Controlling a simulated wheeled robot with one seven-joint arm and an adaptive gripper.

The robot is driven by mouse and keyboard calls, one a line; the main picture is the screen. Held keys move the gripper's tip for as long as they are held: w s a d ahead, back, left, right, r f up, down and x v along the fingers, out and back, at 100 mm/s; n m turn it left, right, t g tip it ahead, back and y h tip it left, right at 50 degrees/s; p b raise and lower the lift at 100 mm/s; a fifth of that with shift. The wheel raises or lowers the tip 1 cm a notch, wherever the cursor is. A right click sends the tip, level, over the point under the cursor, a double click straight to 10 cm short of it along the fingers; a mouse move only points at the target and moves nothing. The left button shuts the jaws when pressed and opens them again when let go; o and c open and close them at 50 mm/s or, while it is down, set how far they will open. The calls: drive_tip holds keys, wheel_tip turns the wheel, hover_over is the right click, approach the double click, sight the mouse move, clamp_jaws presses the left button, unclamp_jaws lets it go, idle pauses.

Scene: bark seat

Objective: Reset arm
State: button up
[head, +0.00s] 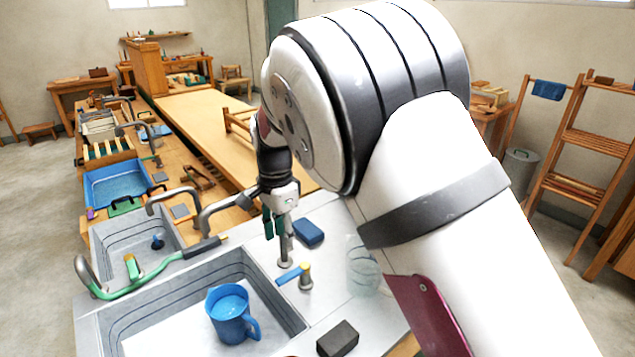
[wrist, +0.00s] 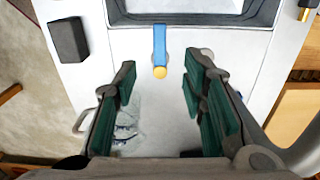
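My gripper (head: 276,228) hangs above the counter behind the sink in the head view, close to the faucet and its blue lever. In the wrist view my gripper (wrist: 160,82) has its green-padded fingers spread wide, with nothing held between them. The blue lever with a yellow knob (head: 294,274) stands on the counter rim; it also shows in the wrist view (wrist: 160,48), ahead of and between the fingers. My white arm fills the right of the head view and hides part of the counter.
A blue pitcher (head: 228,318) stands in the near sink (head: 180,330). A dark block (head: 338,339), a blue sponge (head: 308,231) and a clear glass vessel (head: 364,272) are on the counter. A blue basin (head: 117,185) stands farther left.

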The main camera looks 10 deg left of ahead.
drive_tip(key=s+d+r+n+t+y, duration=0.1)
drive_tip(key=s+d+r+n, duration=0.15)
drive_tip(key=d+r, duration=0.65)
drive_tip(key=s+d+r+n+t+y, duration=0.1)
drive_tip(key=s+d+r, duration=0.2)
drive_tip(key=d+r, duration=0.7)
drive_tip(key=s+d+n+t+h, duration=0.2)
drive_tip(key=s+d+n, duration=0.3)
drive_tip(key=s+d, duration=1.2)
drive_tip(key=s+t, duration=0.1)
drive_tip(key=s, duration=0.2)
drive_tip(key=shift+s+d+t, duration=0.2)
drive_tip(key=shift+d+t, duration=0.1)
drive_tip(key=shift+d, duration=0.05)
drive_tip(key=shift+a+f, duration=0.1)
